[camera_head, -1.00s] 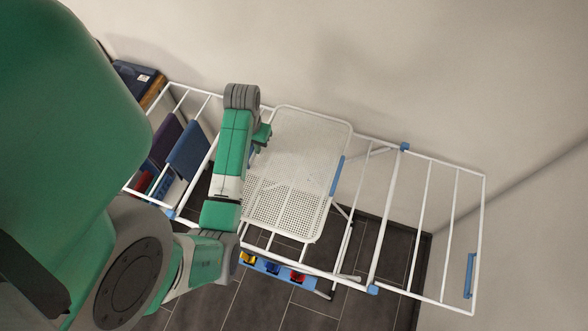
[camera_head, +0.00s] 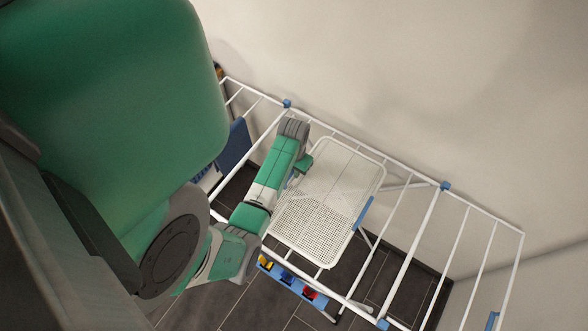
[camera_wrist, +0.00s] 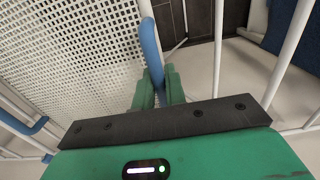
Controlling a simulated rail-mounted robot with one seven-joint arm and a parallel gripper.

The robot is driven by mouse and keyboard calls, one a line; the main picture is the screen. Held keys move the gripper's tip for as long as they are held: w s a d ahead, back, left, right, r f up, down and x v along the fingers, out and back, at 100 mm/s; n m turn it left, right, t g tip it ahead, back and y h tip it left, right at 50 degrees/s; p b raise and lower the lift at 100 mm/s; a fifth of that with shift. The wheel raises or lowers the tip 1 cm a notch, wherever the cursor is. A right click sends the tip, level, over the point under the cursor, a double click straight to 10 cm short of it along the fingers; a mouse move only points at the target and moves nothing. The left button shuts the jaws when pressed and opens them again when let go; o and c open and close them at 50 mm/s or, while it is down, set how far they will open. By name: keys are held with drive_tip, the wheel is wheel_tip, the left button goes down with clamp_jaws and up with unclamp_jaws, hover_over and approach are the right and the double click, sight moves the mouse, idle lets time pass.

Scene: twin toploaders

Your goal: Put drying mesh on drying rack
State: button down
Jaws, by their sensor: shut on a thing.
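The drying mesh (camera_head: 318,215) is a white perforated panel with a rounded white frame and blue grips, one on its right side (camera_head: 363,213). It lies over the middle section of the white drying rack (camera_head: 419,243) in the head view; I cannot tell whether its whole frame rests on the bars. My gripper (camera_head: 302,165) is at the mesh's left side. In the wrist view my gripper (camera_wrist: 159,88) is shut on the mesh's near blue grip (camera_wrist: 150,45), with the perforated surface (camera_wrist: 75,55) to the left. My fingers partly hide the grip.
A blue cloth (camera_head: 234,145) hangs on the rack's left wing. A blue strip with yellow, blue and red items (camera_head: 287,277) is below the mesh. The wall (camera_head: 420,90) stands close behind the rack. The right wing's bars (camera_head: 483,250) are bare.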

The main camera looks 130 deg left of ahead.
drive_tip(key=shift+f, duration=0.15)
drive_tip(key=c, duration=1.5)
unclamp_jaws()
drive_tip(key=shift+o, duration=0.2)
wheel_tip(320, 180, up, 12)
drive_tip(key=shift+r+p, duration=0.2)
drive_tip(key=shift+p, duration=0.1)
